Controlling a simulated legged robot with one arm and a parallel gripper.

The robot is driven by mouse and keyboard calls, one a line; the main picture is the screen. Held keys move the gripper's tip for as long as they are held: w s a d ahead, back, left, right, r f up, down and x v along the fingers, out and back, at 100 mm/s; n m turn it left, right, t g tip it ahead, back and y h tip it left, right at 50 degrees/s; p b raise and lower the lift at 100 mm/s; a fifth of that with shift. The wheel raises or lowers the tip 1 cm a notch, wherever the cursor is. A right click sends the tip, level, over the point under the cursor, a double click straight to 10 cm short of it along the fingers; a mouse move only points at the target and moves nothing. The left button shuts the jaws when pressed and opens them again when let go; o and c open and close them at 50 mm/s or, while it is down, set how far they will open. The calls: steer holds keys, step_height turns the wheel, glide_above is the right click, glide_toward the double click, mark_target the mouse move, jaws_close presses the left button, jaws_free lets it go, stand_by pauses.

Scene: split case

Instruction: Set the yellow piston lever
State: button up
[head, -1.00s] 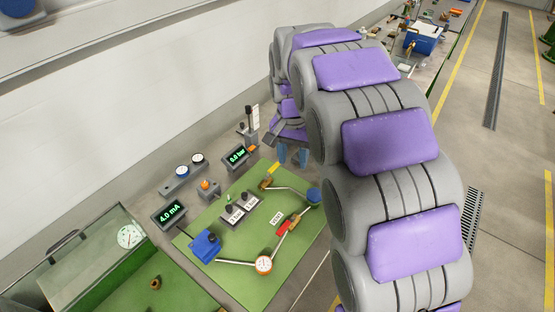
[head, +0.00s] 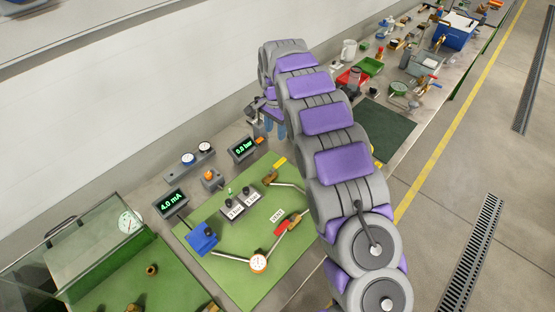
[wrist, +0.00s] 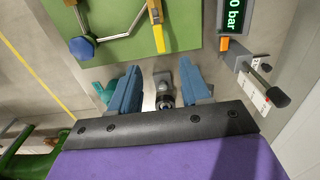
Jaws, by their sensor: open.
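A yellow lever (head: 280,162) lies at the upper right edge of the green board (head: 222,276), by a brass fitting (head: 270,176). It also shows in the wrist view (wrist: 158,38), pointing from the board's edge toward my gripper. My gripper (head: 269,128) is beyond the board, in front of the wall, partly hidden by my arm. In the wrist view its blue fingers (wrist: 160,90) are apart. A small grey and black piece (wrist: 163,92) shows between them; I cannot tell whether it touches them. The yellow lever is apart from the fingers.
A grey unit with a black knob and white scale (wrist: 262,88) stands beside my gripper in the wrist view. The pressure display (head: 243,149) reads 0.0 bar; another (head: 170,203) reads 4.0 mA. A red-handled valve (head: 288,224) is on the board. Several items crowd the far bench.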

mark_target(276, 164)
steer(key=f, duration=0.5)
steer(key=f+b, duration=0.1)
steer(key=f, duration=1)
steer(key=shift+d, duration=0.25)
steer(key=shift+c, duration=0.4)
jaws_close()
steer(key=shift+a, duration=0.1)
